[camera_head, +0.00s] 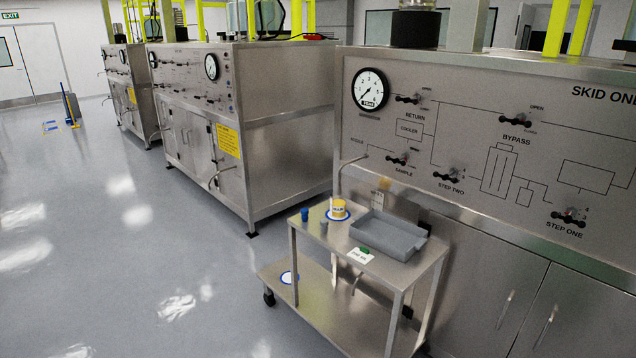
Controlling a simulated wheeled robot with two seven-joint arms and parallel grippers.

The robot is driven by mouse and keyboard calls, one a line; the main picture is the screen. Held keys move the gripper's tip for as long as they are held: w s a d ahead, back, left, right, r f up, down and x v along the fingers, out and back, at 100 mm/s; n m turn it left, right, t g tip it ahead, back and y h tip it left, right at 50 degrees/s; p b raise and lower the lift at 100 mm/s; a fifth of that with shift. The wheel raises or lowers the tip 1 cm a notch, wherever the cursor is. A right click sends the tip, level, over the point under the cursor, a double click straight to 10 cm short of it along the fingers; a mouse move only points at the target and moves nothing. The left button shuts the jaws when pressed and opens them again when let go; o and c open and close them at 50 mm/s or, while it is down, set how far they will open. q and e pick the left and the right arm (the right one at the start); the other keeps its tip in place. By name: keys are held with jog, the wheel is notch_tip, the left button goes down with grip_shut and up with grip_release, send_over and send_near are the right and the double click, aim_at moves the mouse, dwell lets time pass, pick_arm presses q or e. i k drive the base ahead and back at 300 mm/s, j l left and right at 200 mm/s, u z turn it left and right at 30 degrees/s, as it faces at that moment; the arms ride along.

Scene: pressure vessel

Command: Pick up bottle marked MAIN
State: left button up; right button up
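The cart (348,277) is bare metal and stands in front of the nearest panel. Neither of my grippers shows in the head view, so their positions and states cannot be seen.
A small blue object (304,214) and a small grey one (323,228) stand left of the bottle. A grey tray (419,243) lies to its right. A green item (365,249) and white card (360,257) lie in front.

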aim_at(338, 199)
jog(key=i+j, duration=0.15)
jog(key=i, duration=0.4)
jog(key=i+j, duration=0.2)
jog(key=i, duration=0.3)
jog(key=l+z, duration=0.05)
